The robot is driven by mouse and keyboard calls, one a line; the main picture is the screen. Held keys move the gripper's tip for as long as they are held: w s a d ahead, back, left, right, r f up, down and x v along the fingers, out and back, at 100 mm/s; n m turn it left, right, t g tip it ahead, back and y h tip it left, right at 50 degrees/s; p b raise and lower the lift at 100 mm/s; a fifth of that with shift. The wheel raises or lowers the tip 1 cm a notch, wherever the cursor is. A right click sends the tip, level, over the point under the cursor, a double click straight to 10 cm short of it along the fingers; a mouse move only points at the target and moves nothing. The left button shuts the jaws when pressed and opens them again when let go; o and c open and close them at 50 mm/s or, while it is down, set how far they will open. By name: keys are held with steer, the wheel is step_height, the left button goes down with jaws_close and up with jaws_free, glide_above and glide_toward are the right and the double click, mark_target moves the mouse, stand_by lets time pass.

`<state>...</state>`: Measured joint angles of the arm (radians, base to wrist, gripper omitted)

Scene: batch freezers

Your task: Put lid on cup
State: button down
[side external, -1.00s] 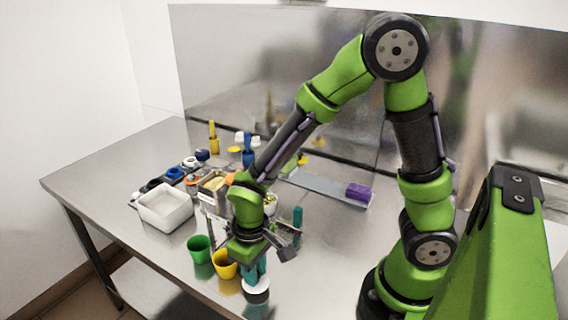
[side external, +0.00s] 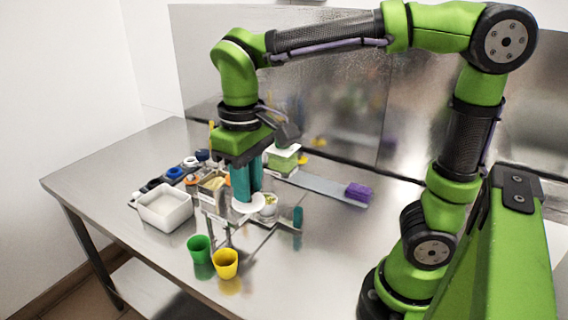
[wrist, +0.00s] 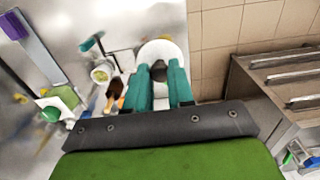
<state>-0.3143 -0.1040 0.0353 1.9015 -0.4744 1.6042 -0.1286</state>
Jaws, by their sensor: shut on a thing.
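My gripper (side external: 248,196) has teal fingers pointing down, shut on the dark knob of a round white lid (side external: 242,208). In the wrist view the lid (wrist: 160,49) lies flat beyond the fingertips, with the knob (wrist: 158,72) between them. The lid is in the air above the table. A green cup (side external: 199,248) and a yellow cup (side external: 226,264) stand uncovered near the table's front edge, below the gripper in the picture. A small white cup with greenish-yellow contents (side external: 268,208) is just right of the lid, and shows in the wrist view (wrist: 102,72).
A white square tub (side external: 166,209) is at left on the steel table. Several small containers and coloured tools crowd behind it. A purple block (side external: 357,191) rests on a long pale strip at right. A metal rack and teal-handled tool (side external: 298,216) stand near the middle.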

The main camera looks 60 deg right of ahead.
steer(key=w+d+n, duration=0.1)
steer(key=w+d, duration=0.4)
steer(key=d, duration=0.5)
steer(key=w+d, duration=0.6)
steer(key=d, duration=0.5)
steer(key=shift+s+a+f, duration=0.15)
steer(key=shift+f, duration=4.1)
steer(key=shift+s+a+f, duration=0.1)
steer(key=shift+f, duration=4.1)
steer(key=shift+f, duration=0.15)
steer(key=shift+c, duration=2.1)
jaws_free()
